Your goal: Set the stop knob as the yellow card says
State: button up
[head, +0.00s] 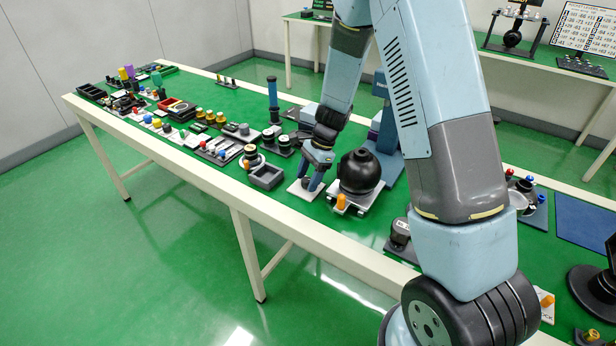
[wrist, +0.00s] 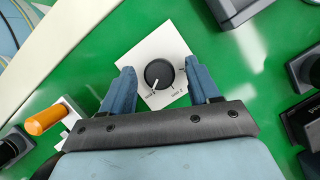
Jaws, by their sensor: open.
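The knob (wrist: 160,72) is round and black and sits on a white square plate (wrist: 137,56) with small dark labels that I cannot read. Its white pointer line points down and slightly left in the wrist view, toward a label near the plate's lower edge. My gripper (wrist: 159,67) is open, with one blue finger on each side of the knob and visible gaps between. In the head view my gripper (head: 313,168) is low over the white plate (head: 299,193), and its fingers hide the knob. I cannot make out a yellow card in either view.
A black dome-shaped device (head: 360,170) stands close right of my gripper. An orange handle (wrist: 45,119) lies left of it in the wrist view. A grey open box (head: 267,177) is to the left. Many small parts crowd the green table. The floor in front is clear.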

jog(key=shift+c, duration=0.3)
jog(key=c, duration=1)
jog(key=n, duration=0.2)
jog(key=n+g+h, duration=0.1)
jog(key=n, duration=0.2)
jog(key=shift+w+a+g, duration=0.1)
jog(key=shift+w+g, duration=0.1)
jog(key=shift+g, duration=0.1)
jog(key=n+h, duration=0.1)
jog(key=n, duration=0.2)
jog(key=n+h, duration=0.1)
jog(key=n, duration=0.2)
jog(key=shift+a+r+n+g+h, duration=0.1)
jog(key=shift+a+n+g+h, duration=0.05)
jog(key=shift+n+g+h, duration=0.2)
jog(key=o, duration=1.1)
jog(key=shift+c, duration=0.2)
